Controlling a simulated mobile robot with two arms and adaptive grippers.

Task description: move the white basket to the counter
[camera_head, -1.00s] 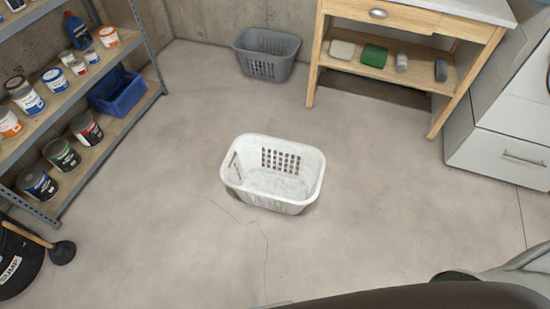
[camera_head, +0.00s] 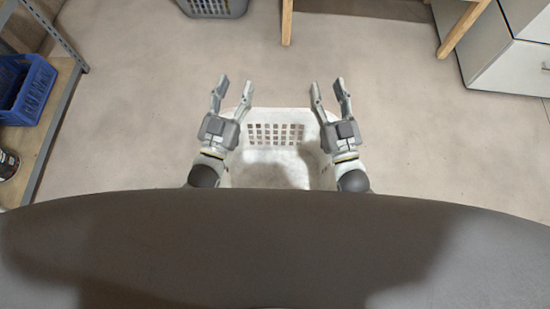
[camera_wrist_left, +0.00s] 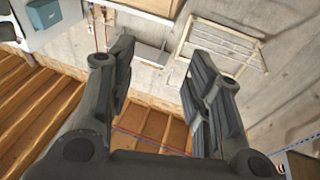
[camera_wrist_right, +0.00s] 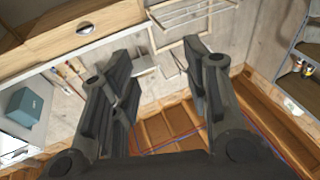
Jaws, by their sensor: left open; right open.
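The white basket (camera_head: 275,150) stands on the floor close in front of me in the head view. Its near part is hidden behind my own dark body. My left gripper (camera_head: 234,93) is open and empty above the basket's left side. My right gripper (camera_head: 329,93) is open and empty above its right side. The left wrist view shows the left gripper's spread fingers (camera_wrist_left: 160,75), and the right wrist view shows the right gripper's spread fingers (camera_wrist_right: 155,80), with nothing between them. The wooden counter's legs (camera_head: 287,22) show at the top of the head view.
A grey basket (camera_head: 213,6) stands on the floor at the back. A shelf with a blue bin (camera_head: 28,90) is on the left, and a white cabinet (camera_head: 510,55) is at the right.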

